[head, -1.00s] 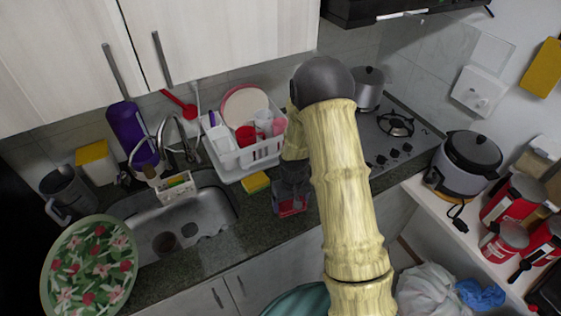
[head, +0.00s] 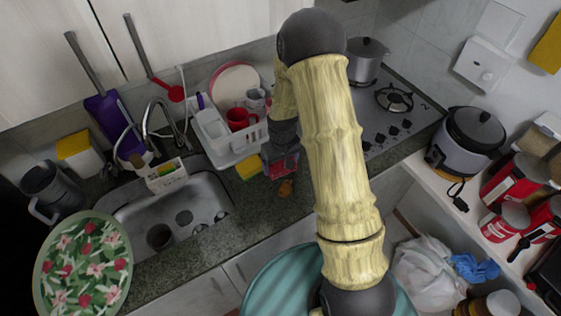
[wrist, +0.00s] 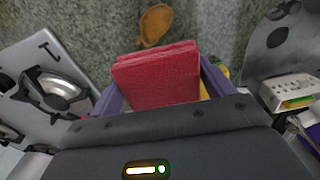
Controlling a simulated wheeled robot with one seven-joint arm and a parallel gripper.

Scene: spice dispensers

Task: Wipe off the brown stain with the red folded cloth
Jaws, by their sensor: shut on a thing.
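The brown stain (head: 286,188) is a small orange-brown patch on the dark speckled counter, in front of my gripper in the head view. It also shows at the top of the wrist view (wrist: 156,25). My gripper (head: 281,168) is shut on the red folded cloth (wrist: 157,78), which sits between the purple-grey fingers. In the wrist view the cloth's edge is close to the stain, with a little bare counter between them. I cannot tell whether the cloth touches the counter. My arm hides part of the counter.
A yellow sponge (head: 248,168) lies just left of my gripper, by the white dish rack (head: 228,150). The sink (head: 190,205) is to the left and the stove (head: 385,115) to the right. A floral plate (head: 84,262) is at the lower left. Counter in front of the stain is clear.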

